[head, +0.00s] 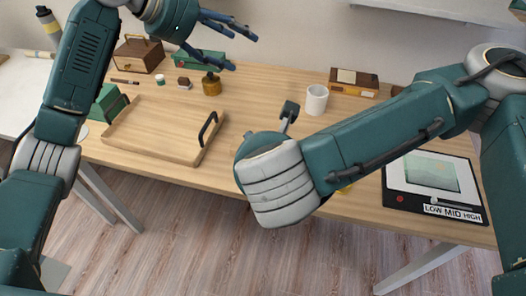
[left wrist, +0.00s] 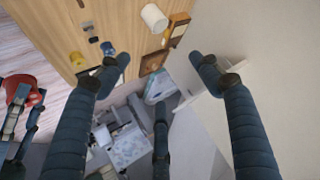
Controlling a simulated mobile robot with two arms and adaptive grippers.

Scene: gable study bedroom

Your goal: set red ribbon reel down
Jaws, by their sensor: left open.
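My left gripper (head: 243,52) is open and empty above the back of the desk; its spread fingers (left wrist: 160,65) also show in the left wrist view. I see no clear red ribbon reel in the head view. In the left wrist view a red rounded thing (left wrist: 20,88) shows at the left edge, beside dark and grey parts. My right forearm crosses the desk's front in the head view and hides part of the top.
On the desk are a wooden tray (head: 152,126) with dark handles, an amber jar (head: 211,86), a white mug (head: 316,99), a brown box (head: 354,83) and a black-framed board (head: 431,187). A wooden case (head: 137,55) stands behind the tray. Bare wood lies between jar and mug.

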